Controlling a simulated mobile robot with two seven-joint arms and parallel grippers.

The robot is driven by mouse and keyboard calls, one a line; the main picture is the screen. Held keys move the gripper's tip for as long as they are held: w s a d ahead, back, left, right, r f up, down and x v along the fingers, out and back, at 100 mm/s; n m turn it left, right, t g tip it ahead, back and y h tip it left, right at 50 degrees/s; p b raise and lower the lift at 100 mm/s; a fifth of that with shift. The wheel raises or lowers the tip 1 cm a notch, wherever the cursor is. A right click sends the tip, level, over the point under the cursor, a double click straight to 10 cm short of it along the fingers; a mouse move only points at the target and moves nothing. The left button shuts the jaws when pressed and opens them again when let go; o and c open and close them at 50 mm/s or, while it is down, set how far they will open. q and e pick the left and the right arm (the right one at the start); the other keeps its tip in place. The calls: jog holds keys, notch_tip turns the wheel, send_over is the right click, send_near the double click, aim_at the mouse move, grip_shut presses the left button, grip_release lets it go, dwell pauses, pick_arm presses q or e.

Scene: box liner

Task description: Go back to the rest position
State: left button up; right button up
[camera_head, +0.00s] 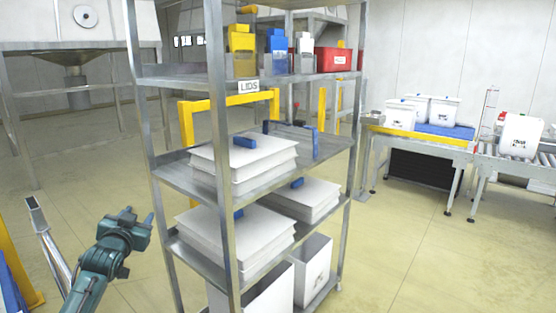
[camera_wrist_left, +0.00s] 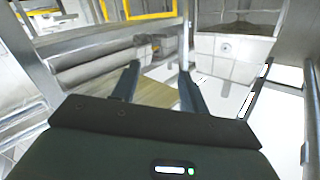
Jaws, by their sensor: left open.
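My left gripper (camera_head: 137,219) is at the lower left in the head view, in the open space left of the metal shelf rack (camera_head: 220,150). Its two fingers are apart with nothing between them. In the left wrist view the two dark fingers of the left gripper (camera_wrist_left: 157,85) also stand apart and empty. The right gripper is not in the head view.
The rack holds stacks of white lids (camera_head: 243,160) with blue clips, and a red bin (camera_head: 334,60). White boxes (camera_head: 313,270) stand at its bottom. A roller conveyor (camera_head: 490,160) with white boxes is at the right. The floor (camera_head: 395,240) between is clear.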

pick_arm(q)
jog(key=s+d+f+m+g+h, duration=0.1)
jog(key=s+d+f+g+h, duration=0.1)
jog(key=s+d+f, duration=0.6)
jog(key=s+d+f+g+h, duration=0.1)
jog(key=s+d+f, duration=0.4)
jog(key=s+f, duration=0.65)
jog(key=s+d+f+g, duration=0.1)
jog(key=s+d+f, duration=0.1)
jog(key=s, duration=0.4)
jog(key=s+d+f+g+h, duration=0.1)
jog(key=s+d+f, duration=0.1)
jog(key=s, duration=0.5)
jog(key=s+d+f+g+h, duration=0.1)
jog(key=s+d+f, duration=0.1)
jog(key=s+d, duration=0.2)
jog(key=s, duration=0.3)
jog(key=shift+d+f+n, duration=0.25)
jog(key=shift+f+n, duration=0.05)
jog(key=shift+c, duration=0.6)
jog(key=shift+s+a, duration=0.15)
jog(key=shift+c, duration=0.2)
